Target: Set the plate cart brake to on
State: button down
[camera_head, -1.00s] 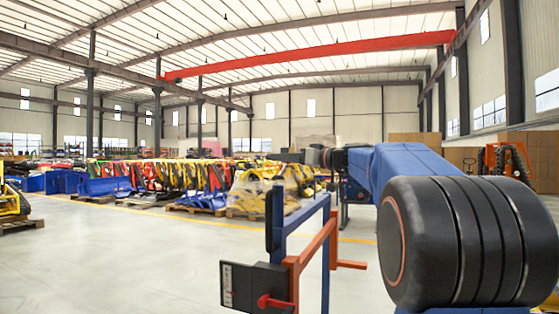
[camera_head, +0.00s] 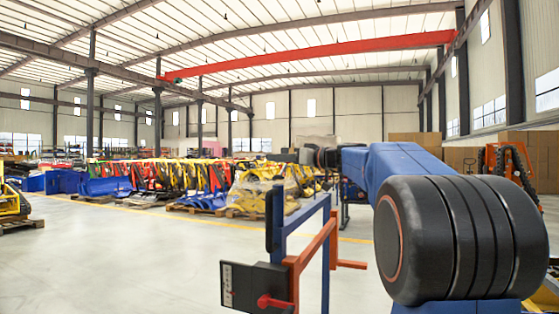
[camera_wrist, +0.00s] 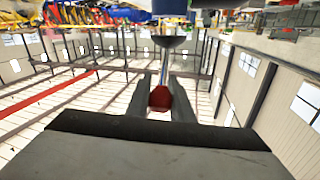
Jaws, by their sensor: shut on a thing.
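In the wrist view my gripper (camera_wrist: 159,103) is shut on a red knob (camera_wrist: 159,97). The knob is at the end of a thin metal stem that runs to a silver collar and a blue part at the top edge. In the head view a blue and orange frame (camera_head: 318,240) stands in front of me. It carries a black box (camera_head: 240,288) with a pale marked strip and a red lever (camera_head: 273,301). I cannot tell which part is the plate cart brake. My gripper cannot be made out in the head view.
Colourful machine parts on pallets (camera_head: 205,202) stand in rows at the left and back. Brown boxes (camera_head: 460,158) and an orange machine (camera_head: 508,162) are at the right. The grey floor on the left is clear, with a yellow line farther back.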

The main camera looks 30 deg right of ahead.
jog(key=shift+w, duration=0.1)
jog(key=shift+w+a+g+h, duration=0.5)
jog(key=shift+w+g, duration=0.05)
jog(key=shift+g, duration=0.55)
jog(key=shift+w+a+f+n+g+h, duration=0.3)
jog(key=shift+w+a+f+g+h, duration=0.2)
jog(key=shift+g+h, duration=0.55)
jog(key=shift+w+a+f+n+g+h, duration=0.35)
jog(key=shift+w+f+g+h, duration=0.25)
jog(key=shift+g, duration=0.9)
jog(key=shift+w+a+f+n+g+h, duration=0.25)
jog(key=shift+w+a+f+g+h, duration=0.3)
jog(key=shift+g+h, duration=0.5)
jog(key=shift+d+g, duration=0.1)
jog(key=shift+g, duration=0.2)
jog(key=c, duration=1.6)
grip_release()
jog(key=shift+o, duration=0.2)
